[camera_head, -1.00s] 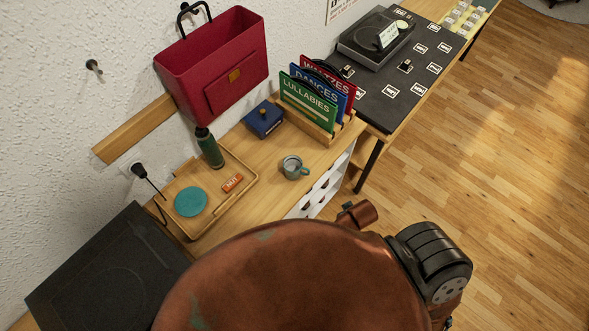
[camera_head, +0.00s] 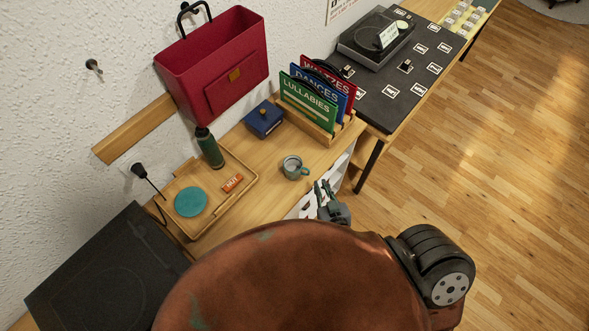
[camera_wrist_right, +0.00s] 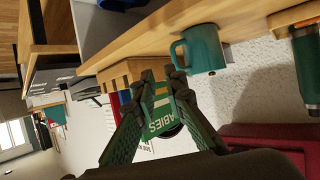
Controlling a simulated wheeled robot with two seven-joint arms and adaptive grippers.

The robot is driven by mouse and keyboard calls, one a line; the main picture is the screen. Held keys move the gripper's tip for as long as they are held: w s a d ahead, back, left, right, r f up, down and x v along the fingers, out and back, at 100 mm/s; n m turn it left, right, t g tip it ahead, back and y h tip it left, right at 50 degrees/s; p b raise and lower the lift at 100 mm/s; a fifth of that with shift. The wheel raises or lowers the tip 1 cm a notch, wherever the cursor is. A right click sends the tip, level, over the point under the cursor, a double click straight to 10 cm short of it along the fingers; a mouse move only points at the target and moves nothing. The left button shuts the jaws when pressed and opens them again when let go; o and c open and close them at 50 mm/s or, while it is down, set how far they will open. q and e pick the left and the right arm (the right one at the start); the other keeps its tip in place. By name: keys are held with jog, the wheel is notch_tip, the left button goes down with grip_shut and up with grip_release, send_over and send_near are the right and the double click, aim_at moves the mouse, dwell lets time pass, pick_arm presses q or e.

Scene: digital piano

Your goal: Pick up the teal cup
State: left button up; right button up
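The teal cup (camera_head: 294,168) stands upright on the wooden table, near its front edge, with its handle to the right. In the right wrist view the cup (camera_wrist_right: 205,48) shows just beyond and to the right of the fingertips. My right gripper (camera_head: 323,188) is just off the table's front edge, to the lower right of the cup and apart from it. In the wrist view its fingers (camera_wrist_right: 152,88) are spread with nothing between them. My left gripper is not in view.
A wooden tray (camera_head: 241,188) with a teal disc, an orange block and a green bottle (camera_head: 210,149) stands left of the cup. A blue box (camera_head: 264,119) and a rack of folders (camera_head: 309,103) stand behind. Bare tabletop surrounds the cup.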

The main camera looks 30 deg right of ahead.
aim_at(309, 173)
jog(key=shift+t+y, duration=0.3)
jog(key=shift+t, duration=0.1)
jog(key=x, duration=0.2)
jog(key=a+x, duration=0.1)
jog(key=x, duration=0.4)
jog(key=shift+w+a+f, duration=0.3)
jog(key=shift+w+f, duration=0.05)
jog(key=shift+w, duration=0.1)
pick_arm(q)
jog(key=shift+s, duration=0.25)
pick_arm(e)
grip_shut()
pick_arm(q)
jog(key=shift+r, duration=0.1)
pick_arm(e)
jog(key=shift+r, duration=0.15)
